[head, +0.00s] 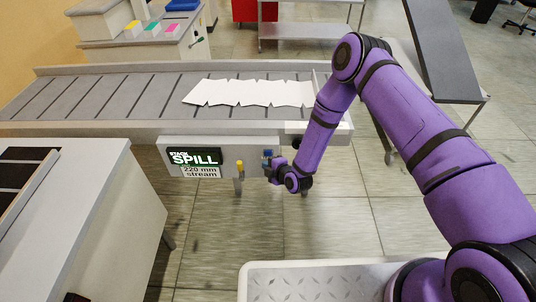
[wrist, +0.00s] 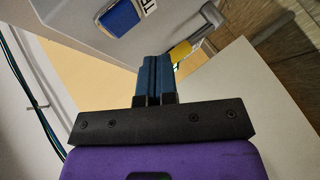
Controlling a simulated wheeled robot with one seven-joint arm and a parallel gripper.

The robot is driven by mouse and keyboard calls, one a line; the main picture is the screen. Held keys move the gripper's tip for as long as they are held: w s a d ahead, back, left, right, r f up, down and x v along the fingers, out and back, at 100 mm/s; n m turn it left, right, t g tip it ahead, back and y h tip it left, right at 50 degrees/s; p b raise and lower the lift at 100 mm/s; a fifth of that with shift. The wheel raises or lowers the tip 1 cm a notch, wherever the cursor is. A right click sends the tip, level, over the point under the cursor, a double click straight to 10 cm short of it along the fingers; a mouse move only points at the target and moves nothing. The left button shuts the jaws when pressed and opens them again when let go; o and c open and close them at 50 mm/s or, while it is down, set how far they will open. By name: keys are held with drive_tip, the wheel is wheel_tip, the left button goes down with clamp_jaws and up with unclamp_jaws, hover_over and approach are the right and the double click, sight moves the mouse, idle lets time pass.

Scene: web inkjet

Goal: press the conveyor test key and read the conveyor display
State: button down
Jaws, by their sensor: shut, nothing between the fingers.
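The conveyor (head: 90,95) runs across the head view, with a control box on its near side. The dark conveyor display (head: 195,157) reads "STACK SPILL" in white, and a white label below it reads "220 mm stream". My gripper (head: 267,162) is at the right of this box, shut and empty. In the wrist view its blue fingers (wrist: 155,68) are together. A blue key (wrist: 121,17) beside a partly cut-off white label sits on a light panel beyond the fingertips, apart from them in the picture. In the head view I cannot clearly tell the key from my fingers.
A yellow-tipped lever (head: 239,166) stands just left of my gripper; its yellow part (wrist: 180,50) is close to the fingers in the wrist view. Overlapping white sheets (head: 250,93) lie on the belt. A cabinet (head: 85,210) stands at the near left.

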drive_tip(key=shift+s, duration=1.35)
